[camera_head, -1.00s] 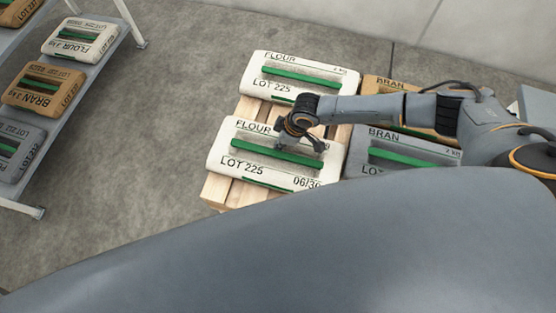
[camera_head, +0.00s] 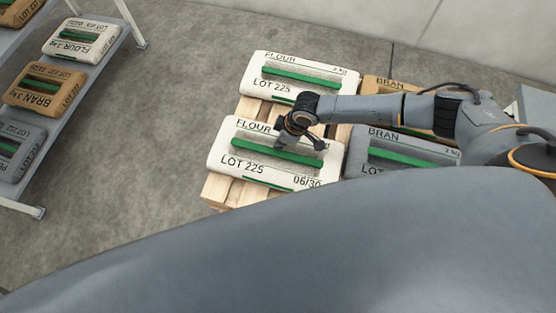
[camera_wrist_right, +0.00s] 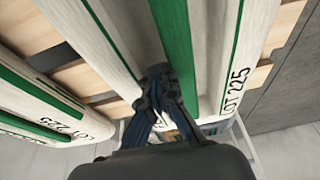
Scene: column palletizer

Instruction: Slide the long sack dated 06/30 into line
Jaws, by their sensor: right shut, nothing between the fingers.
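The long white flour sack dated 06/30 (camera_head: 222,150), marked LOT 225 with a green stripe, lies at the near left of the wooden pallet (camera_head: 214,192). My right gripper (camera_head: 300,142) is over the sack's middle, by the green stripe. It is shut and empty. In the right wrist view the closed fingertips (camera_wrist_right: 157,78) point at the sack (camera_wrist_right: 211,45) close to its green stripe; I cannot tell whether they touch it. The gripper and wrist hide part of the sack's top. My left gripper is not in view.
Another white flour sack (camera_head: 262,62) lies behind it, with bare slats between. A grey bran sack (camera_head: 362,160) lies close on the right, a brown one (camera_head: 372,88) behind that, partly hidden by my arm. A shelf (camera_head: 95,75) with several sacks stands left. Floor between is clear.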

